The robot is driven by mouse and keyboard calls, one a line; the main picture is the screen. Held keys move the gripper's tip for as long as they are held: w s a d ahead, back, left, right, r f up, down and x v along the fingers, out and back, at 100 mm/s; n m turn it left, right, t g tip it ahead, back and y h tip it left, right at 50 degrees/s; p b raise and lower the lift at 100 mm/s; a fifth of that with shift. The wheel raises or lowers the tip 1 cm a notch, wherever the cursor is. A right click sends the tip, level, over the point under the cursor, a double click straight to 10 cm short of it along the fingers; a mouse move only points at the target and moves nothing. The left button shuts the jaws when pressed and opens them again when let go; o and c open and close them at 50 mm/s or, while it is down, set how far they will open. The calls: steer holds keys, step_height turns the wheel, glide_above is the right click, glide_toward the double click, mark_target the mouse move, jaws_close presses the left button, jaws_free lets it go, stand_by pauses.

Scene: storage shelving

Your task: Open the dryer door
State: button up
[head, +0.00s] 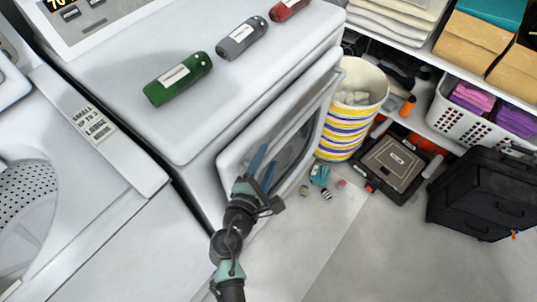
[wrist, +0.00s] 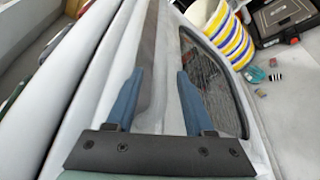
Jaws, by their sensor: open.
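The white dryer (head: 185,110) fills the upper left of the head view. Its door (head: 228,158), a white frame around a dark window (head: 292,145), is on the front face and appears to stand slightly out from the body; how far is hard to tell. The door window (wrist: 218,85) also shows in the wrist view, right of the fingers. My gripper (head: 258,165) is at the near part of the door, in front of it. In the wrist view its two blue fingers (wrist: 160,78) are apart, with nothing clearly held between them. Contact with the door cannot be told.
Green (head: 178,79), grey (head: 241,38) and red bottles lie on the dryer. A striped bin (head: 345,128) stands close beyond the door, with small items (head: 320,180) on the floor. A black case (head: 485,190) is farther right. Floor right of my arm is clear.

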steer(key=shift+x, duration=0.95)
jaws_close()
stand_by(0.8)
